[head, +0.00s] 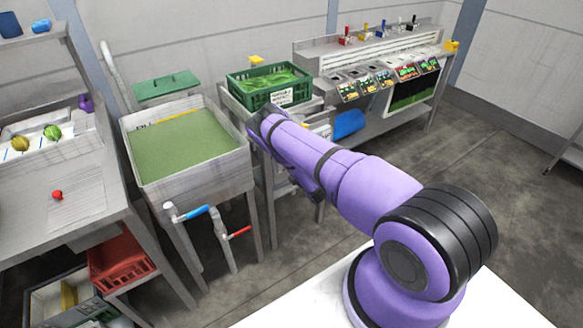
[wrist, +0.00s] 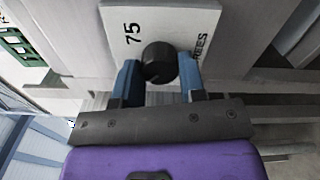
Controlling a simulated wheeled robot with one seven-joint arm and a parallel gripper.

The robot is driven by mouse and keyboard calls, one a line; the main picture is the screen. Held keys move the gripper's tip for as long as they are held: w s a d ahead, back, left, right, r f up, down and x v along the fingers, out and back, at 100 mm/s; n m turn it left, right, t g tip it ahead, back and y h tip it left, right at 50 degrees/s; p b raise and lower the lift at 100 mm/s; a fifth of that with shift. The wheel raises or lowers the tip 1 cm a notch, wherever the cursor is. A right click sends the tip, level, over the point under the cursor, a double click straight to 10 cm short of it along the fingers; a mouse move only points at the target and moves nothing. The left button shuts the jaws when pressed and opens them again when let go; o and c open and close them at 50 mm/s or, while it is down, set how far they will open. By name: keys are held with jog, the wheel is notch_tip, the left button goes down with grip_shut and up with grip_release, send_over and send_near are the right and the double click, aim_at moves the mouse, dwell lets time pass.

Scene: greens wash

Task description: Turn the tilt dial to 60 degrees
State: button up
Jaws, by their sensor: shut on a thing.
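The tilt dial is a round black knob (wrist: 158,62) on a white plate (wrist: 180,20) in the wrist view. The plate carries the number 75 at its left and letters ending in "EES" at its right; other markings are cut off or covered. My gripper (wrist: 160,76) has its two blue fingers on either side of the knob, shut on it. The knob's pointer cannot be made out. In the head view my purple arm reaches to the bench beside the basin, and the arm hides the dial and the gripper's fingertips.
A basin of green water (head: 190,145) stands left of my arm, with a blue-handled tap (head: 190,214) and a red-handled tap (head: 238,233) in front. A green crate of greens (head: 268,82) sits behind my arm. Open floor (head: 500,160) lies to the right.

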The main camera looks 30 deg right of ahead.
jog(key=shift+f, duration=0.1)
jog(key=o, duration=0.9)
jog(key=s, duration=1.1)
jog(key=shift+d, duration=0.15)
jog(key=shift+w, duration=0.1)
